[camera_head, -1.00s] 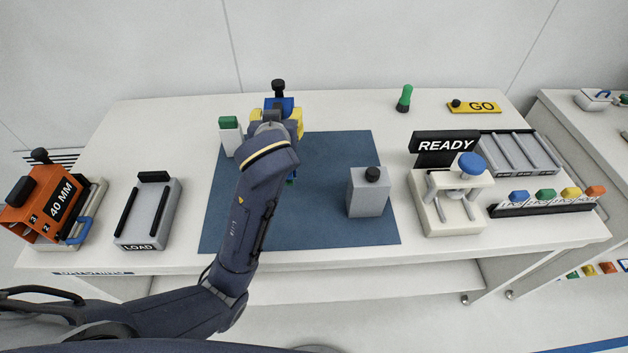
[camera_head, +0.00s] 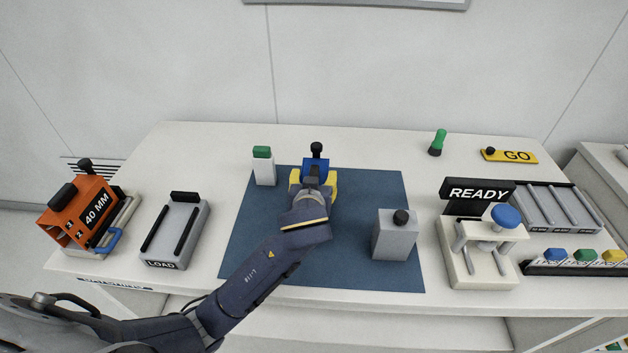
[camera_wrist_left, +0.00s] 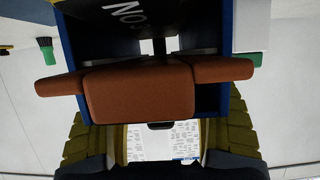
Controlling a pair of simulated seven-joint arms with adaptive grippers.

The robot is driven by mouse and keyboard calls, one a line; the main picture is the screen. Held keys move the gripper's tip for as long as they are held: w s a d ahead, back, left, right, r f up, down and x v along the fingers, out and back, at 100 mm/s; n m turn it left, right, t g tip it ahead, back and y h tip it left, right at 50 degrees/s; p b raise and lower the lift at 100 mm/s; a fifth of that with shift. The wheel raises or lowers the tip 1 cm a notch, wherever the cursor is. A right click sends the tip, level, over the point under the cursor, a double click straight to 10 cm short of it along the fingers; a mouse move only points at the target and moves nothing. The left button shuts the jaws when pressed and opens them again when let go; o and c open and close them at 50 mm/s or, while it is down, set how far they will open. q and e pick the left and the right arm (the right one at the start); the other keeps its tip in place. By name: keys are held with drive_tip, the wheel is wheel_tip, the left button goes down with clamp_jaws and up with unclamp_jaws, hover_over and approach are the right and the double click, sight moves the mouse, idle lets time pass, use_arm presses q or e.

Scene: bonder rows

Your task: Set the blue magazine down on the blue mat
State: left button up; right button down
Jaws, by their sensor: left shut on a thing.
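The blue magazine (camera_head: 314,168), with a black knob on top, is at the far edge of the blue mat (camera_head: 265,245) in the head view. My left gripper (camera_head: 313,184) has its yellow fingers shut on it from the near side. In the left wrist view the magazine's blue wall (camera_wrist_left: 228,40) and dark inside fill the top middle, with a brown block (camera_wrist_left: 138,92) across its front. The yellow fingers show at both sides below. The magazine looks upright. My gripper hides its underside, so I cannot tell whether it touches the mat. My right gripper is out of view.
A white block with green top (camera_head: 264,167) stands left of the magazine. A grey block with black knob (camera_head: 395,235) stands on the mat's right. The LOAD tray (camera_head: 173,233) and orange 40 MM box (camera_head: 80,212) are left; the READY fixture (camera_head: 480,245) is right.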

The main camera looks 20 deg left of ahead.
use_arm(q)
drive_tip(key=shift+f, duration=0.3)
drive_tip(key=o, duration=1.6)
drive_tip(key=shift+f, duration=0.1)
drive_tip(key=shift+c, duration=0.2)
